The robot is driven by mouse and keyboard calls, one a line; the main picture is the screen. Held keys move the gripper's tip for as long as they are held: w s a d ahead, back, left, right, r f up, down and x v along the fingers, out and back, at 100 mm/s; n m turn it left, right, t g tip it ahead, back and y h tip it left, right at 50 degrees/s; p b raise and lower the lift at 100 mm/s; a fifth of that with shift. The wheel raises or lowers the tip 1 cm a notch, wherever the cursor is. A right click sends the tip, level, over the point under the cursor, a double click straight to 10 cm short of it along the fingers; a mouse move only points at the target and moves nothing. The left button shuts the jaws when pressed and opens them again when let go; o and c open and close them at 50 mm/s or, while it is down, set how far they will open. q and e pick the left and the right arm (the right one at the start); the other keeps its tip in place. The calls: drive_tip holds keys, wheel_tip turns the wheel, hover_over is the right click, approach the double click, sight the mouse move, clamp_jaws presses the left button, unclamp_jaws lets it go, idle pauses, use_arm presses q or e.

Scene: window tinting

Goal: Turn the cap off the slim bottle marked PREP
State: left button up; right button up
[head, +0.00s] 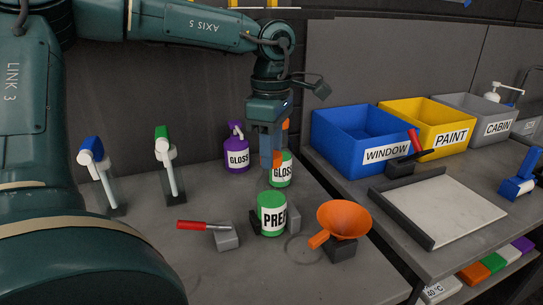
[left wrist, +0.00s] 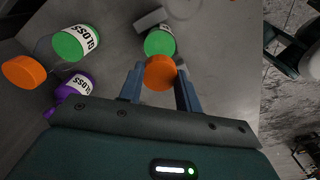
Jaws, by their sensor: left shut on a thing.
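The PREP bottle (head: 272,214) is green with a white label and stands upright between dark and grey clamp-like blocks on the grey bench. Its top shows no cap. It also shows in the left wrist view (left wrist: 160,42), just beyond my fingers. My left gripper (head: 271,160) points down above and behind the bottle in the picture. It is shut on an orange cap (left wrist: 160,72), which also shows between the fingers in the head view (head: 277,159). The cap looks apart from the bottle, with a gap below it. My right gripper is in neither view.
A green GLOSS bottle (head: 281,170) with an orange top and a purple GLOSS bottle (head: 236,157) stand behind. An orange funnel (head: 343,217) sits right of PREP, a red-handled tool (head: 202,225) left. Blue, yellow and grey bins stand on the right bench.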

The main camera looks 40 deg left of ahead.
use_arm(q)
drive_tip(key=n+b, duration=0.1)
drive_tip(key=n, duration=0.4)
drive_tip(key=shift+f+n+b, duration=0.2)
drive_tip(key=shift+n+b, duration=0.1)
drive_tip(key=shift+b, duration=0.05)
drive_tip(key=shift+r+n, duration=0.15)
drive_tip(key=shift+n, duration=1.05)
drive_tip(key=o, duration=1.1)
